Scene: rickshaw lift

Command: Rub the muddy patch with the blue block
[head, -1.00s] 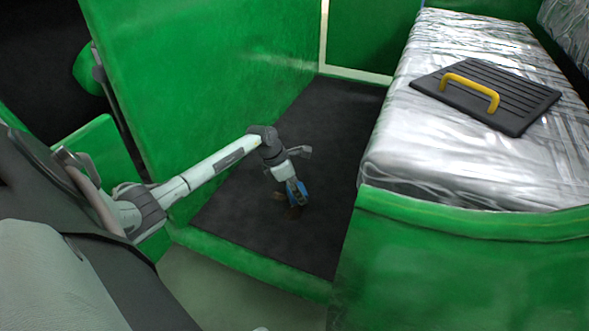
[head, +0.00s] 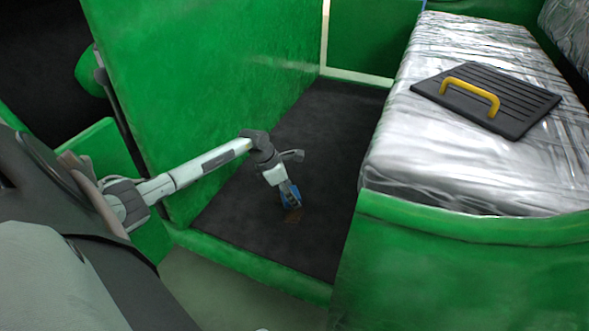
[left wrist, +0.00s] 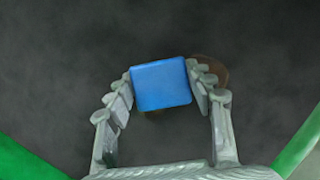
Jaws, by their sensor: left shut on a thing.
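My left gripper (head: 290,196) reaches down to the dark floor mat of the rickshaw. In the left wrist view it (left wrist: 163,92) is shut on the blue block (left wrist: 161,85), one finger on each side. The block also shows in the head view (head: 289,201), low at the mat. The muddy patch (head: 294,215) is a brown smear on the mat, just in front of the block. In the left wrist view the patch (left wrist: 213,70) shows to the right of the block, partly hidden by the block and a finger. Whether the block touches the mat is hard to tell. My right gripper is out of view.
The dark mat (head: 325,130) is bare around the block. A green wall (head: 200,80) stands at the left. At the right is a silver seat (head: 410,150) with a black ridged board with a yellow handle (head: 500,95) on it. A green sill (head: 250,262) edges the near side.

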